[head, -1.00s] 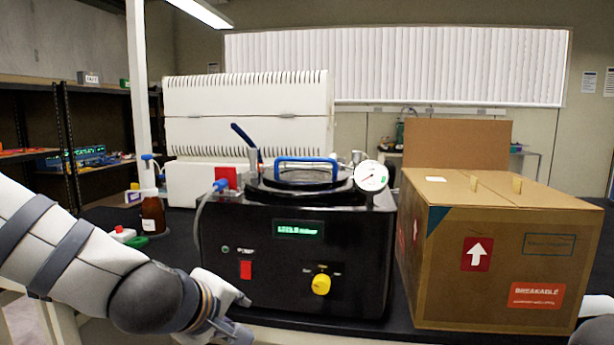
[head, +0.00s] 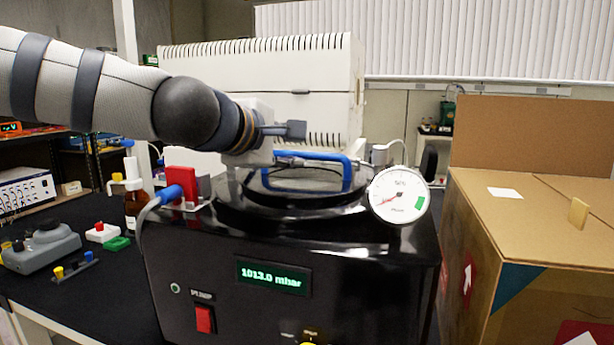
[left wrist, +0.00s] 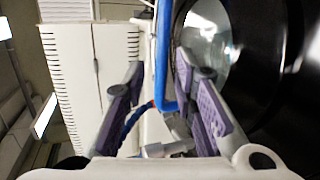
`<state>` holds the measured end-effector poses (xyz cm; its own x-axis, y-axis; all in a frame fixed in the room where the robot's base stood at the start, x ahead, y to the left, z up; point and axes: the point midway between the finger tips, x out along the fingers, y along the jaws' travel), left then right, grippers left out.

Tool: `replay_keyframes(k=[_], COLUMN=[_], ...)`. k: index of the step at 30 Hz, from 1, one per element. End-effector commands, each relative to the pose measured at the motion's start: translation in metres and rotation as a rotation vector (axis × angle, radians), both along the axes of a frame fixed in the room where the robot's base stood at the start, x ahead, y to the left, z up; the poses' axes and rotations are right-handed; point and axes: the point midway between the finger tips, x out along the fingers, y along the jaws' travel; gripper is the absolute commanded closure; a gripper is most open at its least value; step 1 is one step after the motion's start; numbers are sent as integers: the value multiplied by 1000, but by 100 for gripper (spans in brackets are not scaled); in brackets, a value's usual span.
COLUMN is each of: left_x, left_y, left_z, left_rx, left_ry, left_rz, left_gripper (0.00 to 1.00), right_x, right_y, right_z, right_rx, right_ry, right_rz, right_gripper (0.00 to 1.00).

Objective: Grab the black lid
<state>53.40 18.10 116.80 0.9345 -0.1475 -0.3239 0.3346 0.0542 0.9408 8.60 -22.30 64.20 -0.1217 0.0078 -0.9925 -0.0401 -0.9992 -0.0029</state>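The black lid (head: 300,198) is round and lies flat on top of the black freeze dryer (head: 300,240). It carries a blue bar handle (head: 348,172). My left gripper (head: 298,146) is at the left end of the handle, just above the lid. In the left wrist view the gripper (left wrist: 160,66) is open, and the blue handle (left wrist: 162,45) runs between its two fingers with gaps visible. The lid's glassy, dark surface (left wrist: 215,45) shows behind the right finger. My right gripper is not in view.
A pressure gauge (head: 399,195) stands right of the lid. A blue-ended hose (head: 171,194) and a red block (head: 181,186) are at its left. A cardboard box (head: 510,215) stands close at the right. A brown bottle (head: 133,208) is at the left.

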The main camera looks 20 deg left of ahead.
Motion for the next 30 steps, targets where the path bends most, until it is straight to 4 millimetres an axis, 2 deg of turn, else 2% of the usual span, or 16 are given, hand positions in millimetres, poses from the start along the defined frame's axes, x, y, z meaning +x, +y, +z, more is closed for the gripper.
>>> replay_keyframes(k=[12,19,22,23,30], left_x=[59,61,61,61,61], left_y=[-12,-12,-12,-12,-12], left_z=[-24,-24,-24,-24,-23], left_rx=[1,0,0,0,-2], left_ry=[2,1,1,1,-1], left_rz=[1,1,1,1,1], left_gripper=[74,74,97,100,100], right_x=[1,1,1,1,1], right_y=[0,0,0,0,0], right_z=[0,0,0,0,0], right_rx=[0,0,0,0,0], right_ry=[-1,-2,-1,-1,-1], right_rz=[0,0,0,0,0], right_gripper=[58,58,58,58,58])
